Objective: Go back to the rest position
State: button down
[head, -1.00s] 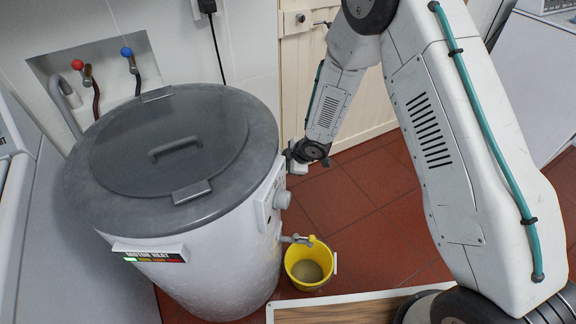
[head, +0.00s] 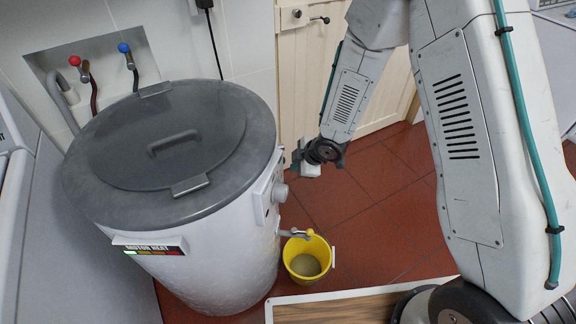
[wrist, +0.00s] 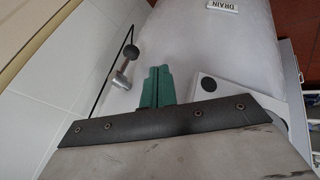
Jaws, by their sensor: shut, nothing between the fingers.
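My arm reaches down from the upper right in the head view. My gripper (head: 306,160) hangs to the right of the wash boiler, apart from its side and above the red floor. In the wrist view my gripper (wrist: 157,86) shows as two green fingers side by side, shut with nothing between them. The grey-white wash boiler (head: 200,262) stands at the left with its dark lid (head: 168,136) on. Its side fills much of the wrist view.
A yellow bucket (head: 291,246) with liquid in it stands under the boiler's tap (head: 296,233). A cream door (head: 293,100) is behind. Two wall taps, red (head: 74,60) and blue (head: 123,47), are at the back left. Red floor tiles (head: 385,200) lie clear.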

jog(key=shift+s+v, duration=0.25)
jog(key=shift+v, duration=1.45)
jog(key=shift+s+d+f, duration=0.1)
jog(key=shift+d+f, duration=0.05)
jog(key=shift+f, duration=0.1)
jog(key=s+d+f+m+g+h, duration=0.1)
jog(key=s+d+f+m+h, duration=0.15)
jog(key=d, duration=0.25)
jog(key=s+d+r+m+g+h, duration=0.2)
jog(key=s+d+r+m, duration=0.15)
jog(key=d+r, duration=0.2)
jog(key=s+d+r+m+g+h, duration=0.1)
jog(key=s+d+r+m+h, duration=0.2)
jog(key=r, duration=0.4)
jog(key=s+d+r+m+y, duration=0.1)
jog(key=s+r+m, duration=0.3)
jog(key=s+r, duration=0.6)
jog(key=s+d+r+m+y, duration=0.2)
jog(key=s+r+m, duration=0.3)
jog(key=s+r, duration=0.6)
notch_tip(320, 180, up, 3)
jog(key=shift+s+d+f, duration=0.2)
jog(key=shift+d, duration=0.05)
